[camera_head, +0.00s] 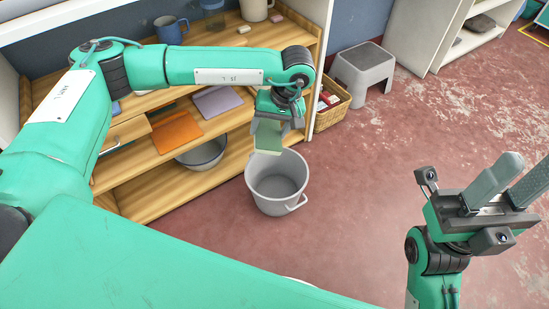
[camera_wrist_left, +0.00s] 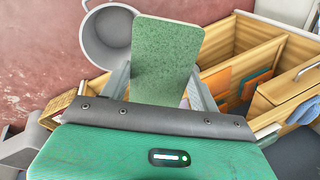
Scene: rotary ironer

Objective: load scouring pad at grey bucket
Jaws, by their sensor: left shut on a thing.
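The scouring pad (camera_wrist_left: 165,58) is a flat green rectangle with rounded corners. My left gripper (camera_head: 270,122) is shut on it; the pad hangs below the jaws in the head view (camera_head: 267,140), overlapping the back rim of the grey bucket (camera_head: 277,204). The bucket stands upright on the floor, with a handle at its front right, and looks empty. My right gripper (camera_head: 528,168) is open and empty, fingers apart, at the right, away from the bucket.
A wooden shelf unit (camera_head: 130,192) stands left of the bucket, with an orange item (camera_head: 177,131), a purple item (camera_head: 217,101) and a grey bowl (camera_head: 203,152). A wicker basket (camera_head: 331,112) and grey step stool (camera_head: 363,71) stand behind. The red floor at right is clear.

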